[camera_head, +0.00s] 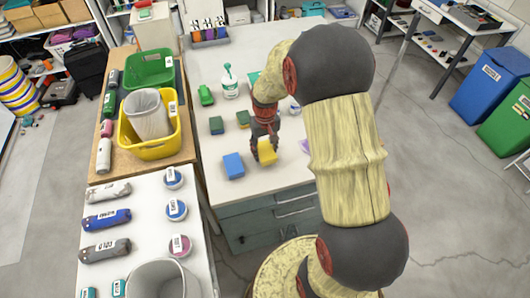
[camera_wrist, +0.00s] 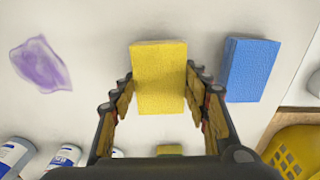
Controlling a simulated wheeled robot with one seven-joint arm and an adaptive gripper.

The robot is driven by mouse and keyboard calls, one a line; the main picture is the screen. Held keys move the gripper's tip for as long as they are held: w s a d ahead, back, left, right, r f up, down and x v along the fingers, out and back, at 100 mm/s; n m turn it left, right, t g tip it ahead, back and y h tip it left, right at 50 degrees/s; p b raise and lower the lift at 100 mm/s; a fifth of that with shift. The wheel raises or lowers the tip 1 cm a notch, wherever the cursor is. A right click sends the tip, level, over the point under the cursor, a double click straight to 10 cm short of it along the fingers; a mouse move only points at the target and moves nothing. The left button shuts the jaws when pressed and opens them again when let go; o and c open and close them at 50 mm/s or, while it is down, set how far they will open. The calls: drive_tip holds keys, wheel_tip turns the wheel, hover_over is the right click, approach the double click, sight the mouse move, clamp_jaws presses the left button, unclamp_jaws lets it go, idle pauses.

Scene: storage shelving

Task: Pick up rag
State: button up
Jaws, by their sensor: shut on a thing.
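A crumpled purple rag (camera_wrist: 40,64) lies flat on the white countertop (camera_wrist: 95,25), at the left in the wrist view. In the head view only a small part of the rag (camera_head: 304,146) shows beside my arm. My gripper (camera_wrist: 160,85) is shut on a yellow sponge (camera_wrist: 159,65), with a finger on each side of it. The gripper (camera_head: 266,150) and sponge (camera_head: 268,155) are left of the rag in the head view, apart from it. I cannot tell whether the sponge touches the counter.
A blue sponge (camera_wrist: 252,70) lies close beside the held one. A yellow crate (camera_head: 150,145) is on the left table. My arm hides the counter's right part.

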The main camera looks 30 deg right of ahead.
drive_tip(key=s+r, duration=0.1)
drive_tip(key=r, duration=0.1)
drive_tip(key=s+r+p, duration=0.1)
drive_tip(key=s+r, duration=0.1)
drive_tip(key=s+r+p, duration=0.1)
drive_tip(key=r, duration=0.2)
drive_tip(key=shift+s, duration=0.4)
drive_tip(key=s+r+p, duration=0.1)
drive_tip(key=s+r, duration=0.2)
drive_tip(key=s, duration=0.6)
drive_tip(key=shift+s+r+p, duration=0.15)
drive_tip(key=shift+r+p, duration=0.15)
drive_tip(key=shift+r, duration=0.05)
drive_tip(key=o, duration=0.5)
drive_tip(key=c, duration=0.4)
drive_tip(key=shift+f, duration=0.15)
drive_tip(key=shift+c, duration=0.4)
